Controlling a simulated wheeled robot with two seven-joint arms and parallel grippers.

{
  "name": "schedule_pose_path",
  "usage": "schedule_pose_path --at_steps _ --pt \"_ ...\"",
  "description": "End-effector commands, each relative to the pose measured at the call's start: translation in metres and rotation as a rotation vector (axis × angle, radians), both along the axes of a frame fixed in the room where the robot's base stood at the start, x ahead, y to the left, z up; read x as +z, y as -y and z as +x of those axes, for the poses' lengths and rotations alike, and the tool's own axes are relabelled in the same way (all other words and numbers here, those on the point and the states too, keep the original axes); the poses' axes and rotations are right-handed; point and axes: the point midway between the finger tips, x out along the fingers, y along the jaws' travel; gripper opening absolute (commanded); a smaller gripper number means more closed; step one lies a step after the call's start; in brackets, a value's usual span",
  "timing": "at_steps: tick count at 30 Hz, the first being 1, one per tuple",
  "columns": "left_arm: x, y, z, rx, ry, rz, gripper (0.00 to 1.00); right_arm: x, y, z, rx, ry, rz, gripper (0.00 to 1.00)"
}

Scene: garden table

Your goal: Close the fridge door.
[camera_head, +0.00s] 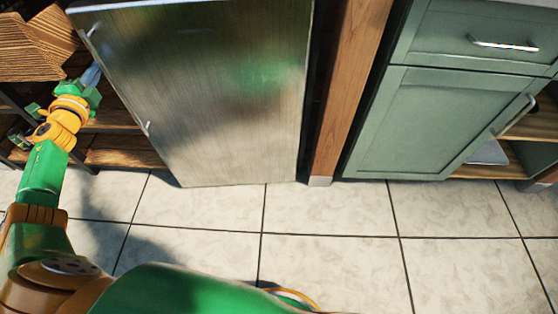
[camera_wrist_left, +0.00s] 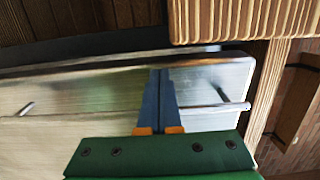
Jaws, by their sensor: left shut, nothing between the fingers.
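The fridge (camera_head: 215,95) stands at the upper middle of the head view, with a brushed metal front and small handles along its left side. I cannot tell from these frames whether its door stands slightly open or is fully closed. My left gripper (camera_head: 93,74) is at the left side of the door, near the handles. In the wrist view its blue-grey fingers (camera_wrist_left: 161,76) are together and empty, in front of the metal door (camera_wrist_left: 90,95). A bar handle (camera_wrist_left: 215,107) lies just right of the fingers. Whether the fingers touch the door is unclear. My right gripper is out of view.
A wooden shelf unit (camera_head: 125,150) stands left of the fridge, close to my left arm. A wooden post (camera_head: 345,90) and a green cabinet (camera_head: 415,125) with metal handles stand to the right. The tiled floor (camera_head: 330,215) in front is clear.

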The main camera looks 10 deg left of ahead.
Motion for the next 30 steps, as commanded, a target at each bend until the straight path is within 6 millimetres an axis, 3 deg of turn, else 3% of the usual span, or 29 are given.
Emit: schedule_pose_path --at_steps 23,27,30 --pt "0.0 0.001 0.0 0.0 0.0 0.001 0.0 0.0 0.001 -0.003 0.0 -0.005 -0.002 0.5" --pt "0.0 0.004 -0.006 -0.002 -0.003 -0.001 0.0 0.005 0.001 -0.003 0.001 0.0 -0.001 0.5" --pt "0.001 0.008 -0.015 -0.003 -0.004 -0.001 0.0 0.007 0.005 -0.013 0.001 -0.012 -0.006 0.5"
